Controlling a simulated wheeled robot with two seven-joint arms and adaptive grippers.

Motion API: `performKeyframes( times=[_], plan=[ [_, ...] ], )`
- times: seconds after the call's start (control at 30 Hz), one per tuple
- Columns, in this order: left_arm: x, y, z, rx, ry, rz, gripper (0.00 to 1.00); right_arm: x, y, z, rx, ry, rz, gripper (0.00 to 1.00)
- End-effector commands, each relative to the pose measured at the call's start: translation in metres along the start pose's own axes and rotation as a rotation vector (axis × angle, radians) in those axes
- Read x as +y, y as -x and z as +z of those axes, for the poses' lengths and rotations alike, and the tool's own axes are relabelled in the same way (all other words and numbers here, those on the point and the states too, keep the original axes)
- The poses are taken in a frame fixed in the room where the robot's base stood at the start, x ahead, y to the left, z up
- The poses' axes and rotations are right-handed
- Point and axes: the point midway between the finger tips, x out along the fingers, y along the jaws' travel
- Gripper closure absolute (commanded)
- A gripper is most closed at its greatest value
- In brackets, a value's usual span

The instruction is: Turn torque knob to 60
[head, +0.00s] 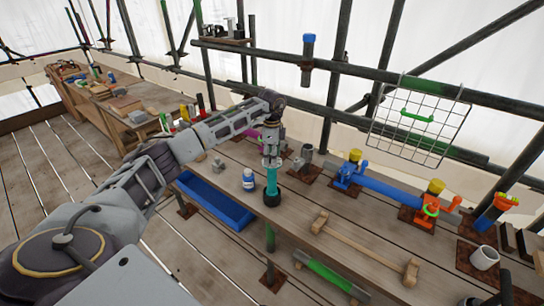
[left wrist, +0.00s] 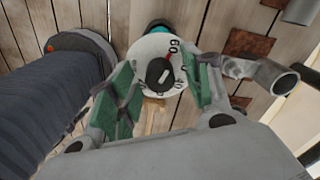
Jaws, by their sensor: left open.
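A teal torque tool (head: 271,180) with a black foot stands upright near the front edge of the bench. In the left wrist view its top is a white dial (left wrist: 147,50) with printed numbers, "60" legible near a red mark. My left gripper (head: 270,160) is directly above the tool, pointing down. Its green-padded fingers in the left wrist view (left wrist: 160,88) are open, one each side of the knob; contact cannot be told. My right gripper is not in view.
A white-and-blue bottle (head: 249,180) stands just left of the tool. A blue tray (head: 215,204) lies at the bench's left front. Metal pipe fittings (head: 303,158) stand behind on brown plates.

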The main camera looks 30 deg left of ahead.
Motion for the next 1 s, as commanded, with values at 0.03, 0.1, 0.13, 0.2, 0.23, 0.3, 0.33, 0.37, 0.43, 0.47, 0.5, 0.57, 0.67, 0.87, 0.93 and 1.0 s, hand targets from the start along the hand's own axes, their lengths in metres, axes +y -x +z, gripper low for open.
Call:
performKeyframes(
  times=[0.03, 0.1, 0.13, 0.2, 0.23, 0.3, 0.33, 0.37, 0.43, 0.47, 0.5, 0.57, 0.67, 0.87, 0.93, 1.0],
  plan=[
    [0.000, 0.003, 0.000, 0.001, 0.000, -0.001, 0.50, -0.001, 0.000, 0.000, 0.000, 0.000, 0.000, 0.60],
    [-0.001, 0.008, 0.000, 0.001, 0.000, -0.002, 0.50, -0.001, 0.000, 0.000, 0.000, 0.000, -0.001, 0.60],
    [-0.001, 0.010, 0.000, 0.002, 0.000, -0.002, 0.50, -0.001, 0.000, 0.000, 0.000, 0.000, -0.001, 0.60],
    [-0.001, 0.017, 0.000, 0.002, 0.000, -0.003, 0.50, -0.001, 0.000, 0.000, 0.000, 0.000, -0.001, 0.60],
    [-0.001, 0.021, 0.000, 0.002, 0.000, -0.003, 0.50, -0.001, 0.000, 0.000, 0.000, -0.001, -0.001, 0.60],
    [-0.001, 0.030, 0.000, 0.002, 0.000, -0.003, 0.50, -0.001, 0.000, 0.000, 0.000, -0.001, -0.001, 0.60],
    [-0.001, 0.034, 0.000, 0.002, 0.000, -0.004, 0.50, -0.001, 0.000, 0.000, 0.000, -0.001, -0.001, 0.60],
    [-0.001, 0.038, 0.000, 0.001, 0.000, -0.003, 0.50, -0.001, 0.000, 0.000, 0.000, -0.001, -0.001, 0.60],
    [-0.001, 0.049, 0.000, 0.001, 0.000, -0.004, 0.50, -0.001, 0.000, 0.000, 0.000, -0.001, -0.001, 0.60],
    [-0.001, 0.053, 0.000, 0.001, 0.000, -0.004, 0.50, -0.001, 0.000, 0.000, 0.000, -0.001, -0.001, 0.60],
    [-0.001, 0.059, 0.000, 0.001, 0.000, -0.003, 0.50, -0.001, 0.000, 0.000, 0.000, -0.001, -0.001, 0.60],
    [-0.001, 0.069, 0.000, 0.002, 0.000, -0.004, 0.50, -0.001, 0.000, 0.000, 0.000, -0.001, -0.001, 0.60],
    [-0.001, 0.083, 0.000, 0.002, 0.000, -0.003, 0.50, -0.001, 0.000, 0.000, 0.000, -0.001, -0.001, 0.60],
    [-0.001, 0.107, -0.001, 0.002, 0.000, -0.003, 0.50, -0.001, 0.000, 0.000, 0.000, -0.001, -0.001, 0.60],
    [-0.001, 0.112, -0.001, 0.002, 0.000, -0.002, 0.50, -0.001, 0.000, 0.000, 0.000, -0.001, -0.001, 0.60],
    [0.000, 0.115, 0.000, 0.001, 0.000, -0.001, 0.50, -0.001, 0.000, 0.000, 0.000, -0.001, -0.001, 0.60]
  ],
)
